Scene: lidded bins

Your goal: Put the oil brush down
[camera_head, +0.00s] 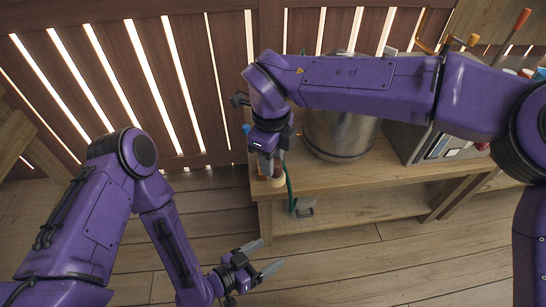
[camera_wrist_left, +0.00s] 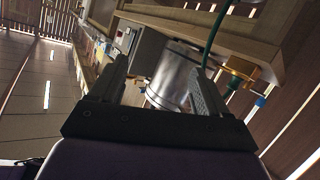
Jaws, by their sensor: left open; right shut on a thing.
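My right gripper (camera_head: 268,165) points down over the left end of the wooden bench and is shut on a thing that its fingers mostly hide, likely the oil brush. A pale and reddish round piece (camera_head: 272,179) shows just below the fingertips; I cannot tell whether it is part of the brush or rests on the bench. My left gripper (camera_head: 262,257) is open and empty, low over the floor in front of the bench. Its spread fingers also show in the left wrist view (camera_wrist_left: 160,92).
The wooden bench (camera_head: 345,180) has a lower shelf (camera_head: 350,212). A large metal pot (camera_head: 340,137) stands right of my right gripper, with a grey bin unit (camera_head: 408,142) beyond it. A thin green strand (camera_head: 290,188) hangs at the bench's left end. The front floor is clear.

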